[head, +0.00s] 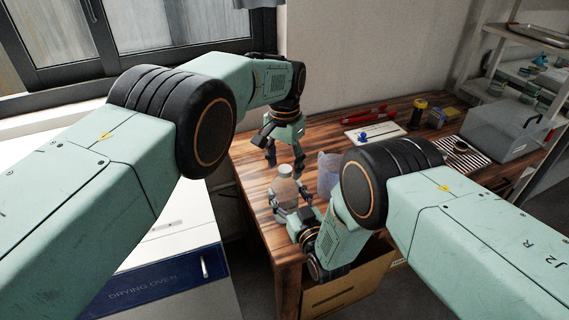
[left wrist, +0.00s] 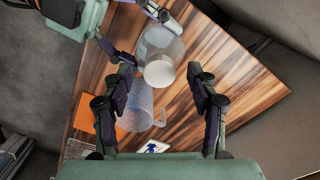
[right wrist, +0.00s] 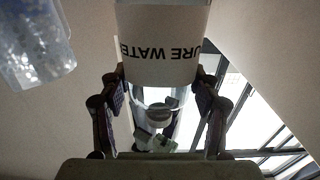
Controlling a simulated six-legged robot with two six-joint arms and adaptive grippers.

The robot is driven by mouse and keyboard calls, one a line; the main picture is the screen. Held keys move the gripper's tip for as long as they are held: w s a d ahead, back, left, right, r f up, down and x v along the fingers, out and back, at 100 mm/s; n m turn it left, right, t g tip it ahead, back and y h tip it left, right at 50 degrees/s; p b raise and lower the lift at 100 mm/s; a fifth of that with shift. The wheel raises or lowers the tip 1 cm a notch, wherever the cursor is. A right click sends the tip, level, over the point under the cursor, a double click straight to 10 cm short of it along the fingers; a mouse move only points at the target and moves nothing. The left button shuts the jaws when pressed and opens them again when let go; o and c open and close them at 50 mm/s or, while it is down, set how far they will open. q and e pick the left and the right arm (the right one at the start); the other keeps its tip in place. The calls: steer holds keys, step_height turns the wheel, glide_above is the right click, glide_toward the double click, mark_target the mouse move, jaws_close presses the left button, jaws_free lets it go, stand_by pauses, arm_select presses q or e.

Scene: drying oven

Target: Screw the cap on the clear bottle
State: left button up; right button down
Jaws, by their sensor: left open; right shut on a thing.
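The clear bottle (head: 285,190) stands near the left edge of the wooden table, with a white label that shows in the right wrist view (right wrist: 165,45). The white cap (left wrist: 159,71) sits over the bottle's mouth; I cannot tell how tightly. My right gripper (head: 292,207) is shut around the bottle from the near side. In the right wrist view its fingers (right wrist: 160,80) flank the bottle. My left gripper (head: 285,163) hangs above the bottle, pointing down and open. In the left wrist view its fingers (left wrist: 160,65) are apart on both sides of the cap, not touching it.
A translucent jug (head: 328,172) stands just right of the bottle. The drying oven (head: 160,275) is at the left, below the window.

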arm_select(q)
step_height(320, 180, up, 12)
stand_by(0.4)
arm_select(e)
steer(key=shift+c, duration=1.2)
jaws_free()
arm_select(q)
steer(key=shift+f, duration=0.1)
arm_select(e)
steer(key=v, duration=1.2)
steer(key=shift+d+f, duration=0.1)
steer(key=shift+f, duration=0.05)
